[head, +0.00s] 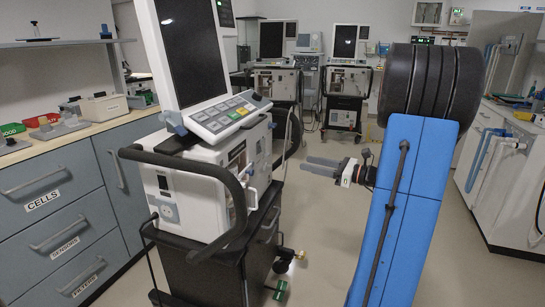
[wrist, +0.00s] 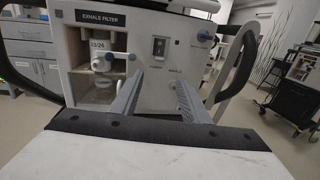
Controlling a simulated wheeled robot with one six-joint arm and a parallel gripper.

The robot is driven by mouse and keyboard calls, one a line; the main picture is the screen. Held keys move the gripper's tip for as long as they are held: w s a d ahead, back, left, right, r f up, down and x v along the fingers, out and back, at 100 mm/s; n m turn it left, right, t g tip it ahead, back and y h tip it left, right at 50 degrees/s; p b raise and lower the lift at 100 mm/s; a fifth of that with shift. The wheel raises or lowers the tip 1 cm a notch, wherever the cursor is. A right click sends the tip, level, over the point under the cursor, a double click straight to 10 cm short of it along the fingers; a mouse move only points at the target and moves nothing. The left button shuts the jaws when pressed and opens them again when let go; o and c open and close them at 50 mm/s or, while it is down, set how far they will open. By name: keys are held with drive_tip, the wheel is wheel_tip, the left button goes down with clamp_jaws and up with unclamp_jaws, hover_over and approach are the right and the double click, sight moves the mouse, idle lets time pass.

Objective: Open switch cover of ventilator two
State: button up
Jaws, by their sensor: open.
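The nearest ventilator (head: 195,205) stands left of centre in the head view, with a tall dark screen above. My gripper (head: 306,164) is to its right, apart from it, fingers pointing left towards its side. In the wrist view a white ventilator panel (wrist: 185,65) fills the upper middle. A small framed dark switch (wrist: 159,46) is on this panel; whether its cover is shut is too small to tell. My gripper (wrist: 155,80) is open and empty, its fingertips below the switch and apart from it. No number two shows on any ventilator.
A black curved handle (head: 235,205) sticks out from the near ventilator. More ventilators (head: 347,80) stand behind. Drawers (head: 60,200) line the left; the floor right of the near ventilator is clear.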

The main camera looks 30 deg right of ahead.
sight(269, 154)
drive_tip(key=x, duration=1.5)
drive_tip(key=c, duration=1.1)
